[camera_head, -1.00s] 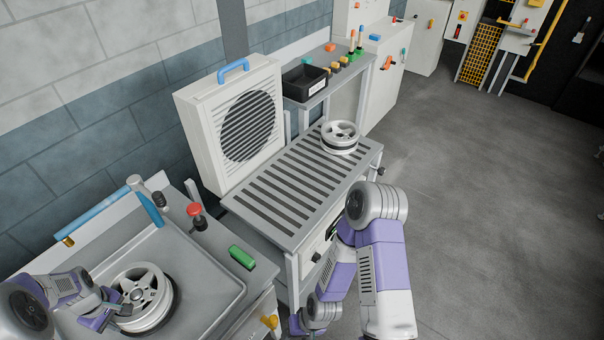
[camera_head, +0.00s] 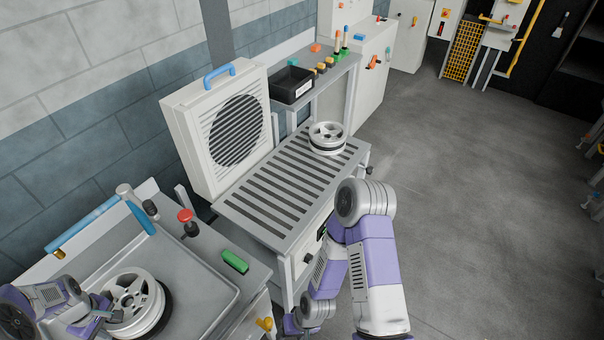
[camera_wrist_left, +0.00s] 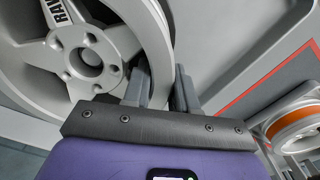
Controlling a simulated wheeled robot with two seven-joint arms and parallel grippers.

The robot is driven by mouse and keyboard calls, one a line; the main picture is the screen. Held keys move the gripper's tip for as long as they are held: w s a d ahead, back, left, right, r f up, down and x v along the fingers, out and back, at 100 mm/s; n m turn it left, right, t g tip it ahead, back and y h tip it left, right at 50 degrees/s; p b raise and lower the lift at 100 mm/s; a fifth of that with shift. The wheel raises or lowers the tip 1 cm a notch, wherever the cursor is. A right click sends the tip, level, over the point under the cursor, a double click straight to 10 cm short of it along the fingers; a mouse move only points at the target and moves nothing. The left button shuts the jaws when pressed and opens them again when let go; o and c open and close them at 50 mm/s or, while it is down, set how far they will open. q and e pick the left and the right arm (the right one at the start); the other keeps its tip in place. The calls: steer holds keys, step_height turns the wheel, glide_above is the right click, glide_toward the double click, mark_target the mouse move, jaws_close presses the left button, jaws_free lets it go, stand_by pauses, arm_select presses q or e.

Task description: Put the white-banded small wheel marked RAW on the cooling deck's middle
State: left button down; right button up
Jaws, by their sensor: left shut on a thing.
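My left gripper (camera_head: 103,312) is shut on the rim of a silver spoked wheel (camera_head: 135,300). In the left wrist view the wheel (camera_wrist_left: 85,65) bears the letters RAW on a spoke, and the fingers (camera_wrist_left: 165,88) pinch its rim. I cannot make out a band colour on it. In the head view it is at or just over the grey tray bench (camera_head: 200,290) at lower left; I cannot tell if it touches. The slatted cooling deck (camera_head: 262,207) is right of it, its middle bare. Another wheel with a dark band (camera_head: 327,138) sits at the deck's far end.
A fan box (camera_head: 225,130) with a blue handle stands along the deck's wall side. An orange-banded wheel (camera_wrist_left: 292,128) shows in the wrist view. Open floor lies right.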

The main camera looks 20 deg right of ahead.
arm_select(q)
steer(key=shift+r+p, duration=1.75)
steer(key=shift+r, duration=0.8)
